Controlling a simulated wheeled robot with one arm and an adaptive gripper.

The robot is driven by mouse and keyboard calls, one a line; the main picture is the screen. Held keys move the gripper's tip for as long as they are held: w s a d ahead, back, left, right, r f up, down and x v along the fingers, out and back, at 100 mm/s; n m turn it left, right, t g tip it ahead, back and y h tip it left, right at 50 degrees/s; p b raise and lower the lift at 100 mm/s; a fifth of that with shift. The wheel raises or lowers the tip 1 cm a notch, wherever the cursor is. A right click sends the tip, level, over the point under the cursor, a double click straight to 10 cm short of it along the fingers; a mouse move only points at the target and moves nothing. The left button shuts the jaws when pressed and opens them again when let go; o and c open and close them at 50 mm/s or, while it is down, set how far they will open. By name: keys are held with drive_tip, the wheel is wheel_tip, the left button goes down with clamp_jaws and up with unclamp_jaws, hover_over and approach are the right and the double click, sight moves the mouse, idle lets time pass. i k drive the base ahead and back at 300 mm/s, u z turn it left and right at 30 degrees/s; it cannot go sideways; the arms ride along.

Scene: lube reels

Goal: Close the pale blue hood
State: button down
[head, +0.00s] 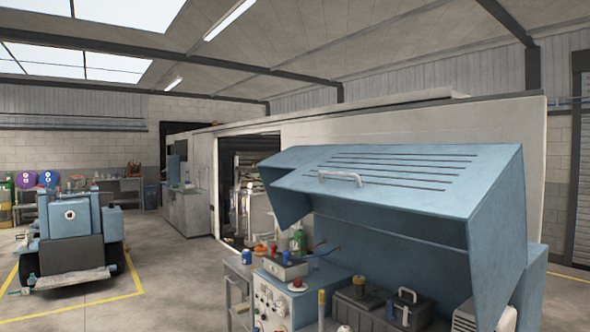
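The pale blue hood (420,178) is at the right in the head view. It is raised, its slotted top panel tilted up over an open bay. A light metal handle (340,178) is fixed near the front edge of the panel. Its right side panel (497,240) hangs down over the bay. My gripper is not in this view.
Below the hood are a control panel (272,300), a black toolbox (408,308) and a dark battery-like box (360,302). A blue machine (68,218) stands at the left inside yellow floor lines. The grey floor (165,278) between is clear.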

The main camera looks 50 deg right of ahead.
sight(470, 197)
drive_tip(key=i, duration=1.5)
drive_tip(key=z, duration=1.7)
